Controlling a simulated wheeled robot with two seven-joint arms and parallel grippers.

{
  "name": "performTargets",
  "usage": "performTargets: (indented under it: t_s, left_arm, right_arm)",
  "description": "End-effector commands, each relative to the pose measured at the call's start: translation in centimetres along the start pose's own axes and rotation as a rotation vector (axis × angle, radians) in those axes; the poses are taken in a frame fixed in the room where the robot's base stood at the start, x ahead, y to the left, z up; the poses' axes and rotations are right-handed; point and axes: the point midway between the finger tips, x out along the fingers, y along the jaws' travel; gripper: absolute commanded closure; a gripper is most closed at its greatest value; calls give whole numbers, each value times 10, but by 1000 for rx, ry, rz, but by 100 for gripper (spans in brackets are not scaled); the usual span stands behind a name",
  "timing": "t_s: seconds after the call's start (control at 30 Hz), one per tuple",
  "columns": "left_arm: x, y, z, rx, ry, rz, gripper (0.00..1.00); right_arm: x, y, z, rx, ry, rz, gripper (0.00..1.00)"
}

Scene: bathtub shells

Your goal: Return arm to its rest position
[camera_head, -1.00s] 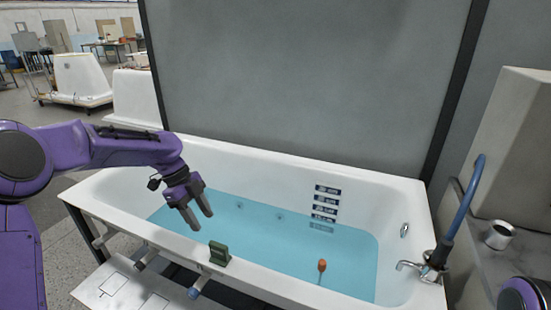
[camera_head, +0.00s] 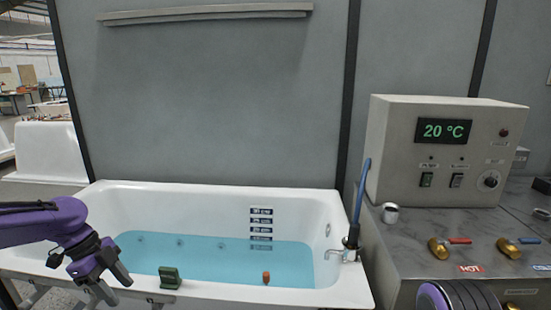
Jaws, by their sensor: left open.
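My left arm comes in from the left, and its purple and grey left gripper (camera_head: 117,286) is open and empty above the tub's near left rim. The white bathtub (camera_head: 200,191) holds blue water. A green block (camera_head: 169,277) sits on the near rim, to the right of my left gripper and apart from it. An orange-topped object (camera_head: 266,278) shows at the water near the tub's front. Part of my right arm, purple and dark, shows at the bottom right; its gripper is out of view.
A control box (camera_head: 440,150) reading 20 °C stands on the right counter (camera_head: 405,237). A metal cup (camera_head: 390,213), brass valves (camera_head: 438,248) and a blue hose (camera_head: 361,190) by the tap are nearby. A grey wall panel (camera_head: 210,100) stands behind the tub.

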Motion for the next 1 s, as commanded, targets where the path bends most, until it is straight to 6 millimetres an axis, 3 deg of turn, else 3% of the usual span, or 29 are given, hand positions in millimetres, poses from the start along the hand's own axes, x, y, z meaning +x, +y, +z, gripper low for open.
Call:
performTargets:
  t_s: [0.43,0.67,0.77,0.87,0.97,1.0]
  left_arm:
    - [6,-47,4,-483,36,-275,53]
    - [28,-73,7,-883,112,-490,53]
    - [54,-78,12,-1108,157,-598,53]
    - [97,-68,22,-1386,214,-727,53]
    - [151,-35,36,-1659,274,-867,53]
    - [172,-15,41,-1755,297,-922,53]
  right_arm:
    - [0,0,0,0,1,-1,57]
    - [0,0,0,0,1,0,57]
    - [0,0,0,0,1,0,57]
    - [0,0,0,0,1,0,57]
    - [0,0,0,0,1,0,57]
    - [0,0,0,0,1,0,57]
